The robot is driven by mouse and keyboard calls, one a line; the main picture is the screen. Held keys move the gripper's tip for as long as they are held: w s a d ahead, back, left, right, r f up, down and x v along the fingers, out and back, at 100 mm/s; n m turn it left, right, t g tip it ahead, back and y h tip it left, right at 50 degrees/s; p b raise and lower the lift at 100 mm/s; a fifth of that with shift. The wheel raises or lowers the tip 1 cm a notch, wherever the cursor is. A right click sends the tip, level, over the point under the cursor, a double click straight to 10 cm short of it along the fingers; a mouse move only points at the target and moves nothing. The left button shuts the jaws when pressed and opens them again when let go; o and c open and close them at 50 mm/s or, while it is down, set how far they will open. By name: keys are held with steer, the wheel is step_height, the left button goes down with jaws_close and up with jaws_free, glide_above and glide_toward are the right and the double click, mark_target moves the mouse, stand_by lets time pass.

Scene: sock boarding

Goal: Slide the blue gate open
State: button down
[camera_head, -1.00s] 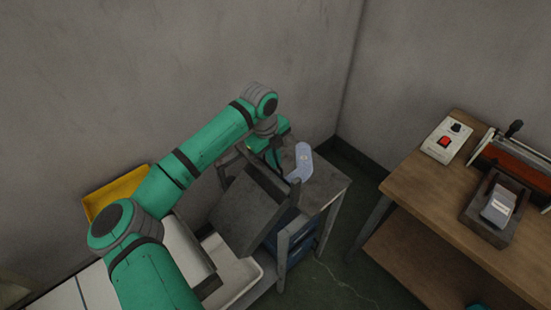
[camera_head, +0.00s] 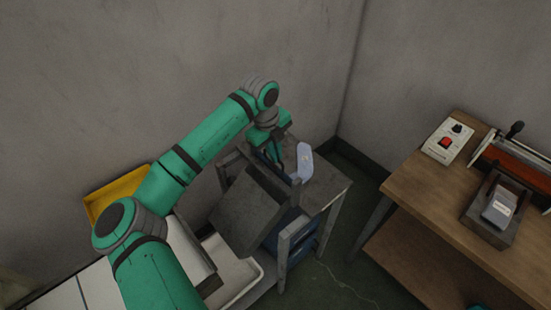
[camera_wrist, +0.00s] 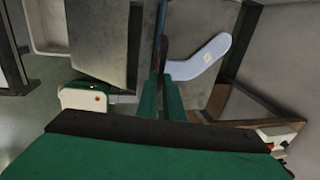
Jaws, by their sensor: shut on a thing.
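The blue gate shows in the wrist view as a thin, dark blue upright strip (camera_wrist: 161,32), seen nearly edge-on beside a grey slanted plate. My gripper (camera_wrist: 161,84) is shut on this strip, with a green finger on each side. In the head view my gripper (camera_head: 277,152) is at the top of the grey plate (camera_head: 246,212), by the small grey stand; the gate is mostly hidden there. A pale blue, bent sock-shaped board (camera_head: 305,162) stands just right of my gripper. It also shows in the wrist view (camera_wrist: 203,60).
The grey stand (camera_head: 333,188) has blue bins (camera_head: 305,238) below it. A white tray (camera_head: 242,285) and a yellow bin (camera_head: 117,192) are at left. A wooden table (camera_head: 436,199) at right holds a switch box and a dark fixture. Open floor lies between.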

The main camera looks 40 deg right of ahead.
step_height(320, 180, up, 3)
steer(key=shift+r, duration=0.1)
steer(key=c, duration=1.9)
jaws_free()
step_height(320, 180, up, 10)
steer(key=a, duration=0.2)
steer(key=shift+r, duration=0.25)
steer(key=shift+a, duration=0.1)
